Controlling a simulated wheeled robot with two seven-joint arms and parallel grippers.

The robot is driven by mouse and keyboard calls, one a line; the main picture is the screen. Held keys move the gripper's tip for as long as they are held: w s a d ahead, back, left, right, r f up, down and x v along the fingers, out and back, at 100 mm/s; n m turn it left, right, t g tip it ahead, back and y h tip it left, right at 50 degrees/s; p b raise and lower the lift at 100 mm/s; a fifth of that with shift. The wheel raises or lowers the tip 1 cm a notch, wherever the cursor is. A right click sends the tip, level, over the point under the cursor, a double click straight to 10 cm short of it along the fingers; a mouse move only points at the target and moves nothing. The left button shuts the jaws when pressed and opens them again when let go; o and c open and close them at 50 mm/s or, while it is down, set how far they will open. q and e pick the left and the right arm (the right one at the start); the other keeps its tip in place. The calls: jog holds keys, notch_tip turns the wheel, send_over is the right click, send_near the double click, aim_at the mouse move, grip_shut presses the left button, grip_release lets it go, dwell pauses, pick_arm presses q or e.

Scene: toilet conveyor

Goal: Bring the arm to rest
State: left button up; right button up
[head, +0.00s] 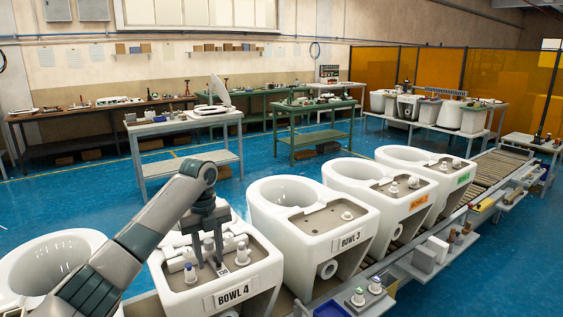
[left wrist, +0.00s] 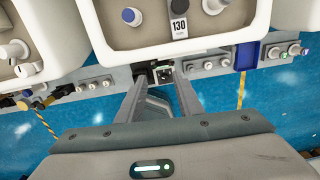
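My left gripper (head: 209,262) points down over the rear deck of the white toilet bowl marked BOWL 4 (head: 236,291). Its two fingers stand apart in the left wrist view (left wrist: 162,76), with nothing held between them. Whether the fingertips touch the deck I cannot tell. My left arm (head: 150,235) reaches in from the lower left and hides part of the bowl. My right gripper is in neither view.
BOWL 3 (head: 347,240) and further bowls line the roller conveyor (head: 480,178) to the right. A blue bin (head: 332,309) sits at the conveyor's near edge.

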pick_arm(q)
jog(key=s+d+f+n+h, duration=0.1)
jog(key=s+d+f+n, duration=0.25)
jog(key=s+f, duration=0.45)
jog(key=s+d+f+n+t, duration=0.15)
jog(key=s+f+n, duration=0.35)
jog(key=f, duration=0.5)
jog(key=s+d+f+n+h, duration=0.1)
jog(key=s+d+f+n, duration=0.2)
jog(key=s+f, duration=0.55)
jog(key=s+a+f+n, duration=0.2)
jog(key=s+n, duration=0.2)
jog(key=s, duration=0.3)
jog(key=s+a+f+n, duration=0.2)
jog(key=s+f+n, duration=0.15)
jog(key=s, duration=0.35)
jog(key=s+a+r+n+t+y, duration=0.1)
jog(key=s+a+r+n, duration=0.1)
jog(key=s+a+n, duration=0.35)
jog(key=s+a+r+n+t+y, duration=0.1)
jog(key=s+a+r+n, duration=0.15)
jog(key=s, duration=0.65)
notch_tip(320, 180, down, 29)
jog(key=d+g, duration=0.1)
jog(key=s+a+f, duration=0.2)
jog(key=s+f, duration=1.4)
jog(key=shift+a+f+g, duration=0.2)
jog(key=shift+f+g, duration=0.15)
